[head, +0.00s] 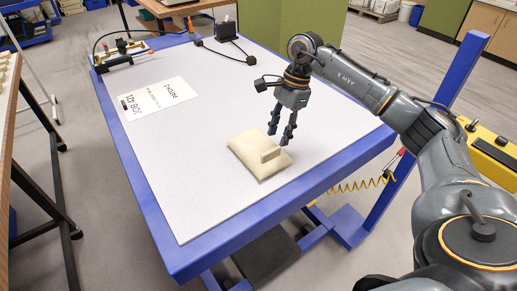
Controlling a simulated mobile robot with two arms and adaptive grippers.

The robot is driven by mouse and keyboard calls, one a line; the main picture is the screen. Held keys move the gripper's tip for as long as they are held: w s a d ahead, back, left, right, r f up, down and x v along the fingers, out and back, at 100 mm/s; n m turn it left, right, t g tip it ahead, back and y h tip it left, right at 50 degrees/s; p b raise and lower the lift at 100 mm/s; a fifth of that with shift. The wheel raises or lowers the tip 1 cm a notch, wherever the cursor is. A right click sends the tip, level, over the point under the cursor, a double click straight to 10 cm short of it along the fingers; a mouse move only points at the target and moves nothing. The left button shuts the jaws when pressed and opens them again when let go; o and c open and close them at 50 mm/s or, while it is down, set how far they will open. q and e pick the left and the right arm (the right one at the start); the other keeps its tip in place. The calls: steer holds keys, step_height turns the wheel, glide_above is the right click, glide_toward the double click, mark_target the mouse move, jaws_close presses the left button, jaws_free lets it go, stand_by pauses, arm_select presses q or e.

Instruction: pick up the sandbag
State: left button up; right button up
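My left gripper is not in view.
A white printed sheet (157,98) lies on the table's left part. Tools (122,50) and a black device (226,29) with a cable stand along the far edge. A blue post (425,105) rises at the right. The table's middle and near left are clear.

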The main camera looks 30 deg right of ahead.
mark_target(272, 149)
steer(key=p+x, duration=0.2)
steer(key=x, duration=0.3)
steer(key=shift+w+a+f+p, duration=0.15)
steer(key=shift+a+f+p, duration=0.05)
steer(key=shift+a+p, duration=0.1)
steer(key=shift+f, duration=0.3)
jaws_close()
steer(key=shift+w+r, duration=0.15)
steer(key=shift+r, duration=0.05)
